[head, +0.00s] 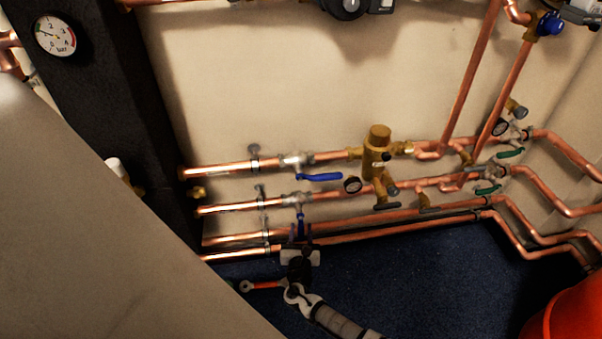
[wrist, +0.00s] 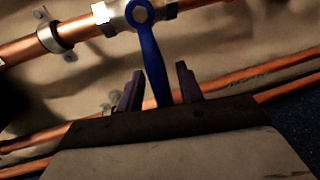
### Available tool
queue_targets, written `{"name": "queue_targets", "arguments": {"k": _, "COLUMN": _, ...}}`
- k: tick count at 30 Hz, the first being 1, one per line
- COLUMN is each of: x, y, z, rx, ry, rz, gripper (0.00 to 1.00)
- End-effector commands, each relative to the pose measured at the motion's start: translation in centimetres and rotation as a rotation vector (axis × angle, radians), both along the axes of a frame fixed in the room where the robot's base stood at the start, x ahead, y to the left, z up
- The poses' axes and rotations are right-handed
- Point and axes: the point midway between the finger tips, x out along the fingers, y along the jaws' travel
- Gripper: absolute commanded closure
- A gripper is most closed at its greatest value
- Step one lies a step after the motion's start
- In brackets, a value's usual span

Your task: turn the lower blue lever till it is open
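The lower blue lever (head: 301,223) hangs down from a valve on the second copper pipe in the head view, crosswise to that pipe. In the wrist view the blue lever (wrist: 154,62) runs down from its round hub between the two fingers. My gripper (head: 300,233) is at the lever's lower end. In the wrist view my gripper (wrist: 158,88) is open, with a gap on each side of the lever. The lever's lower tip is hidden behind the gripper's body in the wrist view.
An upper blue lever (head: 319,177) lies along the top pipe. Copper pipes (head: 345,234) run below the lower valve, close to my gripper. A brass valve body (head: 377,160) stands to the right. A red wrench (head: 264,285) and a red bucket (head: 572,312) are on the blue floor.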

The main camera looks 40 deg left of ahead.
Motion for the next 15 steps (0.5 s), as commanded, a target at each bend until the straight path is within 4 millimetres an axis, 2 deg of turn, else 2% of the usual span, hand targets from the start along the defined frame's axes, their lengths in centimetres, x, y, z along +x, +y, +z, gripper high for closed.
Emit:
{"name": "queue_targets", "arguments": {"k": 4, "x": -0.01, "y": -0.01, "z": 0.01, "rx": 0.0, "ry": 0.0, "rz": 0.0, "gripper": 0.63}}
{"name": "queue_targets", "arguments": {"k": 12, "x": -0.02, "y": -0.03, "z": 0.02, "rx": 0.001, "ry": 0.001, "rz": -0.001, "gripper": 0.97}}
{"name": "queue_targets", "arguments": {"k": 15, "x": -0.02, "y": -0.03, "z": 0.02, "rx": 0.001, "ry": 0.001, "rz": -0.001, "gripper": 1.0}}
